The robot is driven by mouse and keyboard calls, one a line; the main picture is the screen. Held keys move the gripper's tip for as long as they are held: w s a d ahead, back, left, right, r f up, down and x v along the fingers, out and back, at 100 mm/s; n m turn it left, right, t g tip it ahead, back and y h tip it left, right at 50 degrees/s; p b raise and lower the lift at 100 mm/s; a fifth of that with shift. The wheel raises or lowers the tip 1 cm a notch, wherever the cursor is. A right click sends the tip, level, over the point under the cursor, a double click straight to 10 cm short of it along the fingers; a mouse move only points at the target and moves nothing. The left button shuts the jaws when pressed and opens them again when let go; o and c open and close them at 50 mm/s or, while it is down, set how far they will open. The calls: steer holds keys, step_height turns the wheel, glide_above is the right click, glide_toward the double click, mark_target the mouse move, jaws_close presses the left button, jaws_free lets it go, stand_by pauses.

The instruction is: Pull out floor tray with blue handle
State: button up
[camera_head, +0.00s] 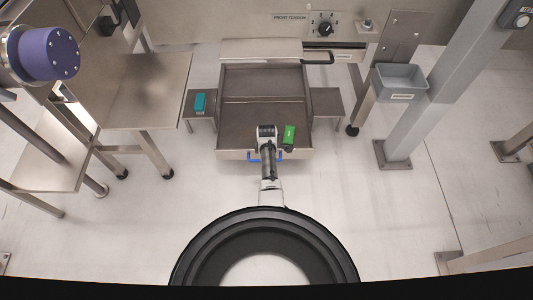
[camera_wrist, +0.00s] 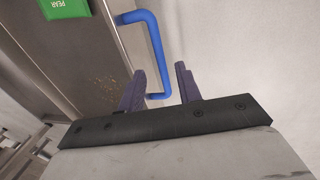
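The floor tray (camera_head: 224,153) is a wide, shallow metal tray, low in front of the machine, with its front wall facing me. Its blue handle (camera_head: 250,157) is on that front wall, partly hidden by my arm. In the wrist view the blue handle (camera_wrist: 157,42) is a bent bar standing out from the tray wall (camera_wrist: 112,40). My gripper (camera_wrist: 160,68) is open, its two dark fingers apart. The near end of the handle shows between the fingers; I cannot tell whether they touch it. My gripper's fingers are hidden in the head view.
A green pack (camera_head: 289,136) marked PEAR lies in the tray. A teal item (camera_head: 200,102) sits on a side ledge. A metal table (camera_head: 140,90) stands left; a grey bin (camera_head: 400,80) and column (camera_head: 440,90) stand right. Floor beside my base is clear.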

step_height(320, 180, up, 10)
steer(key=s+p, duration=0.1)
steer(key=p, duration=0.8)
steer(key=shift+s+f+p, duration=0.15)
steer(key=shift+s+p, duration=0.15)
steer(key=shift+s, duration=0.1)
